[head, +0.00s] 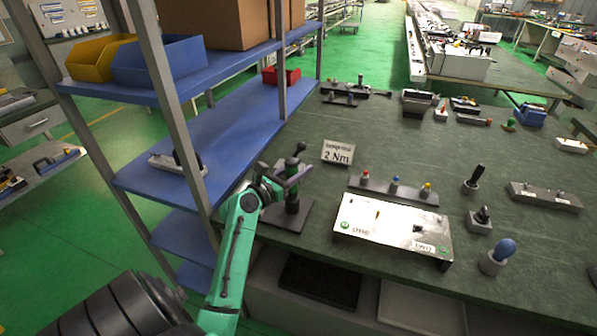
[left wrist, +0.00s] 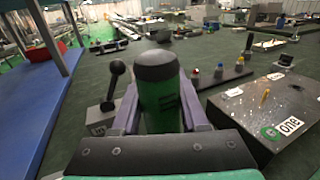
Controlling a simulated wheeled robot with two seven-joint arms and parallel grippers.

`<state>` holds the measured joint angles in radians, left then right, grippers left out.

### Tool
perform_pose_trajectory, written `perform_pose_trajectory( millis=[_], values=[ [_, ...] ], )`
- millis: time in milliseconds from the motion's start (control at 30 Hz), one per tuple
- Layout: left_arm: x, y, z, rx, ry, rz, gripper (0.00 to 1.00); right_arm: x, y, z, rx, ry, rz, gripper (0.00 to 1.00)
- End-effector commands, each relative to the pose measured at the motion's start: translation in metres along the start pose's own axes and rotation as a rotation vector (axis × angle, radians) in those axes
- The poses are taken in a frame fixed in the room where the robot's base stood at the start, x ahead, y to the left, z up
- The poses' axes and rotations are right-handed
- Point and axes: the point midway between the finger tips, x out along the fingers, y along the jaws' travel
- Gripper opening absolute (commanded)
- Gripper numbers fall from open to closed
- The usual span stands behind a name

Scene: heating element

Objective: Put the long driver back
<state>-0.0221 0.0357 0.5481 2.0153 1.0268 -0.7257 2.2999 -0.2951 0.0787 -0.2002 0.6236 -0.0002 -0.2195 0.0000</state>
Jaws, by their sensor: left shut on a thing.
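My left gripper (head: 284,181) is shut on the long driver near the left edge of the green-topped bench. In the left wrist view the driver's thick green handle with a dark rounded cap (left wrist: 160,95) stands between the two fingers (left wrist: 163,118). The driver's shaft and tip are hidden in that view, so I cannot tell whether it sits in a holder. A dark plate (head: 273,217) lies under the gripper on the bench. A black ball-topped lever on a grey block (left wrist: 104,112) stands just left of the handle. My right gripper is not in view.
A white-topped box (head: 385,228) and a rail with red, blue and yellow knobs (head: 393,191) lie to the right. A "2 Nm" sign (head: 338,152) stands behind. A blue shelf rack (head: 240,130) borders the bench on the left. Small tool holders (head: 480,222) stand further right.

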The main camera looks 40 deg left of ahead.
Motion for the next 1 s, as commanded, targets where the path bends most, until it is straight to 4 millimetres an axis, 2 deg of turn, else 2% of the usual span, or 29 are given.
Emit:
perform_pose_trajectory(
  millis=[200,233,300,667,767,1000],
  values=[
    [0.000,0.000,-0.002,0.003,-0.005,0.001,0.00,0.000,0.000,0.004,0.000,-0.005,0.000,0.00],
    [0.000,0.000,-0.003,0.002,-0.002,0.000,0.47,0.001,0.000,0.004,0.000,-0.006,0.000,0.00],
    [0.000,0.000,-0.003,0.002,-0.002,0.000,0.74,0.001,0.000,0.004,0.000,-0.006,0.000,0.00],
    [-0.003,0.000,-0.004,0.001,-0.001,0.001,0.74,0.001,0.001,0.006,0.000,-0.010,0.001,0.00],
    [-0.014,0.001,-0.005,0.000,-0.001,0.002,0.74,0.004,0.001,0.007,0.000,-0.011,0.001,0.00],
    [-0.070,0.000,-0.008,0.001,0.001,0.002,0.74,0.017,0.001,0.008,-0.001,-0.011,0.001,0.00]
  ],
)
